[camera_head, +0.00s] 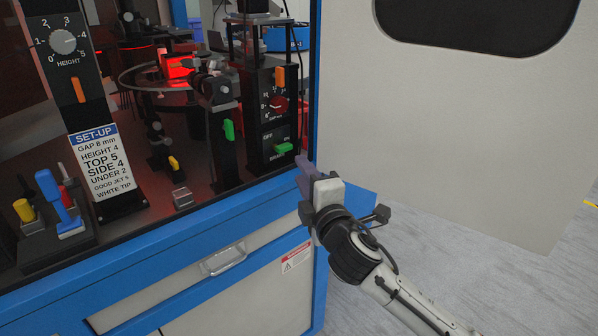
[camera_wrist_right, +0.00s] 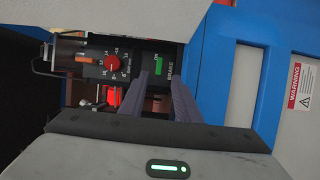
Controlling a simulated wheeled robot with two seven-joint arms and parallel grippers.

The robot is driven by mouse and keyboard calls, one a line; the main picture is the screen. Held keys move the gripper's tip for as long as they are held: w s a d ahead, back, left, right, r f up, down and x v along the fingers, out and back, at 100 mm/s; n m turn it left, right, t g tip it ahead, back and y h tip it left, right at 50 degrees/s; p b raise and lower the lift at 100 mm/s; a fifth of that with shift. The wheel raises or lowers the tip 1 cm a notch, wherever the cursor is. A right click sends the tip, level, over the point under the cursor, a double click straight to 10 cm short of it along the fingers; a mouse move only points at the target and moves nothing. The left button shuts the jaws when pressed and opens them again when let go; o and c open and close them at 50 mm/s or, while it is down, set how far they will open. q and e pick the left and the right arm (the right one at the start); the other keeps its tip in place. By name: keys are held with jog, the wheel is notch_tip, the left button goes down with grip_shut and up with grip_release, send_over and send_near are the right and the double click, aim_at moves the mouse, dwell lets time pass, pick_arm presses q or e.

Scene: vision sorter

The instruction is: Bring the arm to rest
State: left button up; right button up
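My right arm (camera_head: 352,250) comes in from the lower right of the head view. My right gripper (camera_head: 306,168) is in front of the cabinet's right front corner, near the switch panel. In the wrist view the two dark fingers of the right gripper (camera_wrist_right: 160,85) stand apart with nothing seen between them, so it is open and empty. Beyond the fingertips is a black panel with a green switch (camera_wrist_right: 158,66) and a red dial (camera_wrist_right: 112,63). My left gripper is not in view.
The blue-framed cabinet (camera_head: 170,245) has a drawer handle (camera_head: 222,260) on its front. A grey door panel (camera_head: 440,120) stands open at the right. A set-up card (camera_head: 100,160) and colored levers are inside at the left. Floor (camera_head: 470,275) is clear at the lower right.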

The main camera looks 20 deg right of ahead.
jog(key=s+a+f+m+g+y, duration=0.1)
jog(key=s+f+m+g, duration=0.1)
jog(key=s+f, duration=0.35)
jog(key=s+a+f+m+g+y, duration=0.1)
jog(key=s+f+m, duration=0.1)
jog(key=f, duration=0.7)
jog(key=s+a+f+m+g, duration=0.1)
jog(key=s+f+m+g, duration=0.1)
jog(key=s+f, duration=0.35)
jog(key=s+a+f+m+g+y, duration=0.1)
jog(key=s+f+m+g, duration=0.3)
jog(key=s+f+m, duration=0.5)
jog(key=s+f, duration=0.8)
jog(key=s, duration=0.4)
jog(key=shift+a+f+m, duration=0.2)
jog(key=shift+a+m, duration=0.1)
jog(key=shift+a, duration=0.1)
